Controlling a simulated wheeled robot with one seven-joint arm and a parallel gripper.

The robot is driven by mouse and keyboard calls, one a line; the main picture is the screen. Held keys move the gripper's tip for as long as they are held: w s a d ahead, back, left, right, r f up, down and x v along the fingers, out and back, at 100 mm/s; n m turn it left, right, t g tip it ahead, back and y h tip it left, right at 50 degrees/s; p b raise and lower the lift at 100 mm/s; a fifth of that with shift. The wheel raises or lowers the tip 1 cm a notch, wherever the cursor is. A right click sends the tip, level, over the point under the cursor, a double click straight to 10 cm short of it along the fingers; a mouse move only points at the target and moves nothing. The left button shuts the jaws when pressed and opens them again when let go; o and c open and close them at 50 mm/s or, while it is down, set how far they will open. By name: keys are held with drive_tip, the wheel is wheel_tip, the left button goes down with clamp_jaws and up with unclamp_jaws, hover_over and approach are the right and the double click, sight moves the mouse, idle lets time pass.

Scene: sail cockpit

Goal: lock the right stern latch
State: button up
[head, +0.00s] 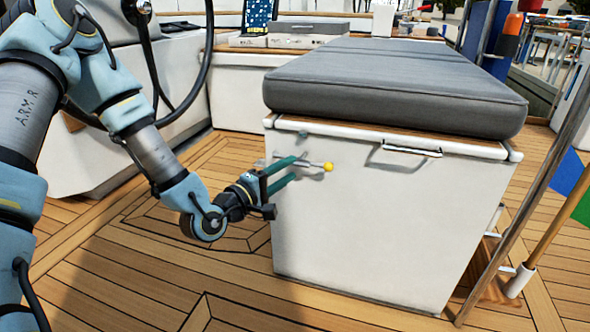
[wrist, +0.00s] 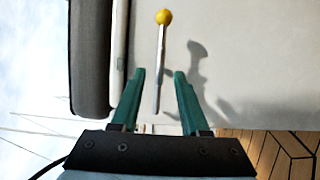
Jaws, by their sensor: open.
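The latch is a thin metal lever with a yellow ball knob (head: 328,167) on the front of a white locker (head: 375,225), below its lid near the left corner. In the head view the lever lies about level, with the knob at its right end. My gripper (head: 298,167) is open at the locker's front, left of the knob. In the wrist view the lever (wrist: 160,65) runs up between the two green fingers (wrist: 159,73), with a gap on each side. The knob sits beyond the fingertips. The lever's pivot end is not clear.
A thick grey cushion (head: 395,85) covers the locker lid. A metal handle (head: 410,150) sticks out under the lid, right of the knob. A metal pole (head: 530,165) stands at the right. The wooden deck (head: 150,265) in front and left is clear.

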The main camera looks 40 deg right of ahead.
sight(296, 165)
drive_tip(key=shift+w+d, duration=0.15)
drive_tip(key=shift+d, duration=0.7)
drive_tip(key=shift+w+d, duration=0.15)
drive_tip(key=shift+d, duration=0.65)
clamp_jaws()
